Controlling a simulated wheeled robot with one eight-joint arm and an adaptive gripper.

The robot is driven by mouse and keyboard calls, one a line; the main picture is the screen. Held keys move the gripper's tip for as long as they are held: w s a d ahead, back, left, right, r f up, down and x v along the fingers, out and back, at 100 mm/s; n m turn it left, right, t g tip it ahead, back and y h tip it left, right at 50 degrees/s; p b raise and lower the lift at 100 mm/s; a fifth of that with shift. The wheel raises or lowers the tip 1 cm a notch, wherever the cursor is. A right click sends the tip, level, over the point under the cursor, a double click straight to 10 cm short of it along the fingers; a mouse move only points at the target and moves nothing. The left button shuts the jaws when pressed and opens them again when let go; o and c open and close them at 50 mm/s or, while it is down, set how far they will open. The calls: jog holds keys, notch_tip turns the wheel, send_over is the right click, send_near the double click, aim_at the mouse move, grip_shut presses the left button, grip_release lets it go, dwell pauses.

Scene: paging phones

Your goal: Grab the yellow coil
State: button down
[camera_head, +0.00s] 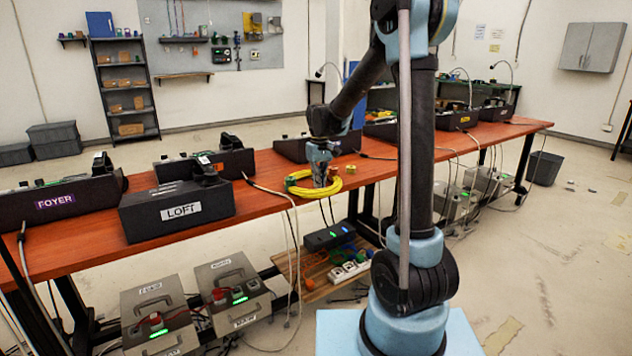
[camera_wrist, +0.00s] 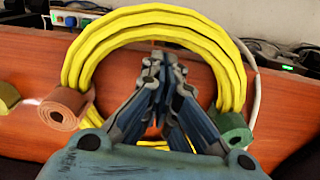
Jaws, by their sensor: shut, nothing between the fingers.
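The yellow coil (camera_head: 300,189) lies on the long wooden table in the head view. It shows as a thick bundle of yellow loops in the wrist view (camera_wrist: 150,18). My gripper (camera_head: 319,184) is low over the coil. In the wrist view my gripper (camera_wrist: 168,62) is shut, with its fingers together and empty inside the ring of the coil. The far arc of the coil passes beyond the fingertips. Part of the near side of the coil is hidden behind my gripper.
A brown roll (camera_wrist: 66,108) sits at the coil's left and a green roll (camera_wrist: 233,134) at its right. Dark boxes labelled LOFT (camera_head: 178,208) and FOYER (camera_head: 60,200) stand left on the wooden table (camera_head: 255,165). A grey cable (camera_head: 268,189) runs beside the coil.

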jog(key=shift+s+d, duration=0.15)
jog(key=shift+s, duration=0.05)
jog(key=shift+s, duration=0.1)
jog(key=shift+s+d, duration=0.45)
jog(key=shift+s, duration=0.3)
